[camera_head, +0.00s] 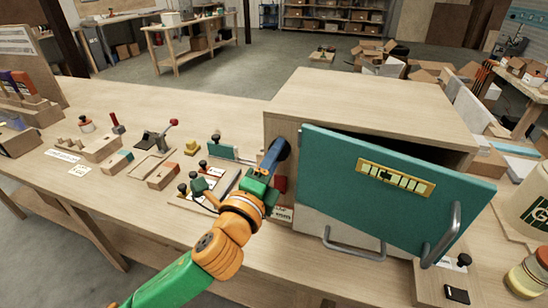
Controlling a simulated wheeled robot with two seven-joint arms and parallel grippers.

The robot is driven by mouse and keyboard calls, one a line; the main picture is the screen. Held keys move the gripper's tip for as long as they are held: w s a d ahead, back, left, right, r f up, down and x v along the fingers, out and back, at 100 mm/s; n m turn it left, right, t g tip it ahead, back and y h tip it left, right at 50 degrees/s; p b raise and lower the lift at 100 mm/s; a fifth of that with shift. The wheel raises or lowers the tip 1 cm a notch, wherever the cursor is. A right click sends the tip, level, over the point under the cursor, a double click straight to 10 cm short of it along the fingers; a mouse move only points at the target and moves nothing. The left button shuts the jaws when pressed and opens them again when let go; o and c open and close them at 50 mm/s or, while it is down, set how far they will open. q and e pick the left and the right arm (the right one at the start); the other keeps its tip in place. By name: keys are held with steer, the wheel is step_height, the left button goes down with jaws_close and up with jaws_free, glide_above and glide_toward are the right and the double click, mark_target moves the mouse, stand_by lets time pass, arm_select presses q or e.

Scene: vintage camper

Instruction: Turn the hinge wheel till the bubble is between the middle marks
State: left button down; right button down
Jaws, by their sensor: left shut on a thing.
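A wooden cabinet (370,105) stands on the bench with a teal door (340,170) across its front. A yellow level (365,167) is fixed on the door's upper part; its vial shows several dark marks, but the bubble is too small to place surely between them. The dark round hinge wheel (284,148) is at the cabinet's left side, by the door's hinge edge. My left gripper (273,159) is shut on the hinge wheel and hides part of it. My right gripper is not in view.
Small wooden blocks, knobs and tools lie on the bench (120,205) left of the cabinet. Metal handles (450,235) stick out from the door's lower right and below it. A pale canister (525,205) and a jar (528,276) stand at the right.

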arm_select(q)
steer(key=shift+f+n, duration=0.1)
steer(key=shift+n, duration=3.6)
steer(key=c, duration=0.6)
jaws_free()
steer(key=shift+d, duration=0.1)
steer(key=b+v, duration=0.1)
steer(key=v, duration=0.6)
